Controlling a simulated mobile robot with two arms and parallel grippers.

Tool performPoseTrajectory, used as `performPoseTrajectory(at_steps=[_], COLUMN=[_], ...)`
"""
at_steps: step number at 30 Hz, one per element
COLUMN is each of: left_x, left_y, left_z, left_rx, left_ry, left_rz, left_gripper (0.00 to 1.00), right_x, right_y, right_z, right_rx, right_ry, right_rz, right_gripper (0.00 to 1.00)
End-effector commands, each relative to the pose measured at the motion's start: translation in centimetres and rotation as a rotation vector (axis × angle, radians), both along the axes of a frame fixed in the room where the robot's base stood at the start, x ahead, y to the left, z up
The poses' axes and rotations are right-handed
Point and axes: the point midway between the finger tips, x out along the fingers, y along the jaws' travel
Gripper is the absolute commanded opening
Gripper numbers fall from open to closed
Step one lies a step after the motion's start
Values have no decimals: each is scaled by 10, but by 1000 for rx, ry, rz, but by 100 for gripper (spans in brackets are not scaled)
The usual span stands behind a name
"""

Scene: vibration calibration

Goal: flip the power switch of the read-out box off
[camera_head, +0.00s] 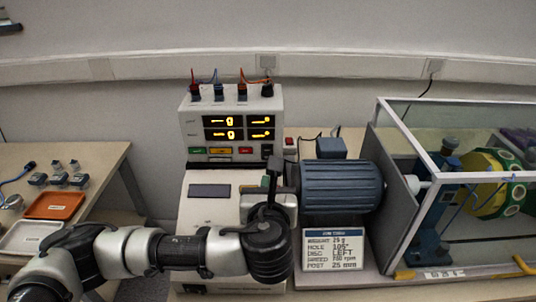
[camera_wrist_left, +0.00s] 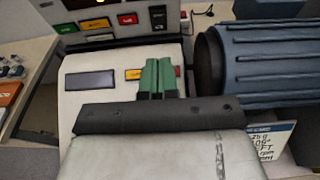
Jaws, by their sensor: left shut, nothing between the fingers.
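The read-out box (camera_head: 232,100) is a pale box at the back centre with lit amber displays. Its lower front has green, yellow and red buttons and a dark switch (camera_head: 267,151) at the right end, which looks like the power switch. The dark switch also shows in the left wrist view (camera_wrist_left: 158,17); its exact position is unclear. My left gripper (camera_head: 274,166) is shut and empty, in front of and below the switch. Its green fingertips (camera_wrist_left: 158,76) are together in the left wrist view and appear apart from the switch. My right gripper is in neither view.
A blue ribbed motor (camera_head: 340,186) stands close right of my gripper, beside a clear-walled enclosure (camera_head: 450,120). A printed card (camera_head: 333,249) stands in front of it. Cables rise from the box top. A side table (camera_head: 95,158) with an orange tray (camera_head: 54,206) is at left.

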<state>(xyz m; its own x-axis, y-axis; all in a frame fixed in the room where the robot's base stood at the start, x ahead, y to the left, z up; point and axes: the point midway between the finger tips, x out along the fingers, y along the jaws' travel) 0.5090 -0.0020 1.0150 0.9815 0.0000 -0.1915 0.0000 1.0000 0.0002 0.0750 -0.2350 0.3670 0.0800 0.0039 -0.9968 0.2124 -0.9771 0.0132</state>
Motion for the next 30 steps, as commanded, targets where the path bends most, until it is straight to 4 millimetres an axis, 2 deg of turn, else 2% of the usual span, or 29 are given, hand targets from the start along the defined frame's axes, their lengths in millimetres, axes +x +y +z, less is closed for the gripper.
performPoseTrajectory(at_steps=[3, 9, 15, 21, 30], left_x=[27, 68, 98, 111, 111], left_y=[1, 1, 0, 0, 0], left_z=[-4, -12, -10, -9, -9], left_rx=[3, 3, 1, 1, 1], left_ry=[-1, -1, -1, -1, 0], left_rz=[6, 5, 3, 0, -1], left_gripper=[0, 0, 0, 0, 0], right_x=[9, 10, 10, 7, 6], right_y=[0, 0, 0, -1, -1], right_z=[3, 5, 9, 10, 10], right_rx=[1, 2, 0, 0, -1], right_ry=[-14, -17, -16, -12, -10], right_rz=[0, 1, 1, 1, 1], right_gripper=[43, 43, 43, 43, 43])
